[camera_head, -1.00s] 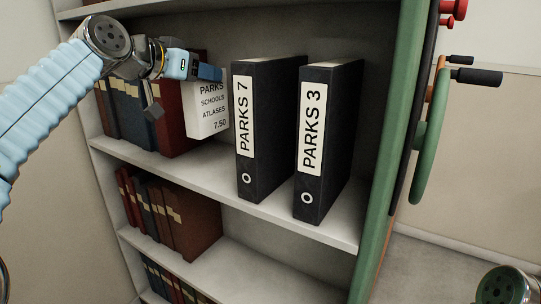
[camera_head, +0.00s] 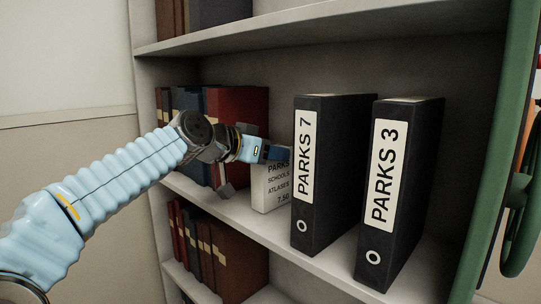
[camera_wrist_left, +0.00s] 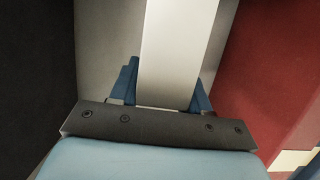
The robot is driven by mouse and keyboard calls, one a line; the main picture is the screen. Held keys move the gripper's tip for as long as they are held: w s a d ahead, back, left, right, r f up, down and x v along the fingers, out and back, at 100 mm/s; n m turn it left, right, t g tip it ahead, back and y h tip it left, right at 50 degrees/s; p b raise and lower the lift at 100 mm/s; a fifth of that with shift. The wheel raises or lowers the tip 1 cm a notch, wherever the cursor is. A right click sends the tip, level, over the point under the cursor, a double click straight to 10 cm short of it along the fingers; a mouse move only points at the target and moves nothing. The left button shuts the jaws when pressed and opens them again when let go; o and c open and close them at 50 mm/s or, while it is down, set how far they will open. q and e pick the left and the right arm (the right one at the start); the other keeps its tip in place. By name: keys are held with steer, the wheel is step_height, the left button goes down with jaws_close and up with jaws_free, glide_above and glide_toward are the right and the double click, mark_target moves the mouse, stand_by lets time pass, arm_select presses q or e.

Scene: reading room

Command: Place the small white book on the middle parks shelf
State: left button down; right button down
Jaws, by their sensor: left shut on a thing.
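The small white book (camera_head: 270,188), marked PARKS, SCHOOLS, ATLASES and 7.50, stands upright in the gap between the red book and the PARKS 7 binder. My left gripper (camera_head: 276,153) is shut on its upper part. In the left wrist view the white book (camera_wrist_left: 178,50) lies between the two blue fingers (camera_wrist_left: 165,90). The middle shelf (camera_head: 240,208) is under the book; I cannot tell whether the book's lower edge touches it. My right gripper is not in view.
The black PARKS 7 binder (camera_head: 317,215) and PARKS 3 binder (camera_head: 400,195) stand to the right of the white book. Red (camera_head: 240,115) and dark blue books (camera_head: 187,105) stand to its left. A green upright (camera_head: 495,160) bounds the shelf on the right.

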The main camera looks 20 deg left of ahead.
arm_select(q)
steer(key=shift+f, duration=0.15)
steer(key=c, duration=0.5)
jaws_free()
steer(key=shift+s+a+r, duration=0.1)
steer(key=shift+s+r, duration=0.1)
steer(key=shift+r, duration=0.05)
steer(key=b+v, duration=0.1)
steer(key=v, duration=1)
steer(key=shift+s+r+b, duration=0.1)
steer(key=shift+s+b, duration=0.2)
steer(key=shift+b, duration=0.05)
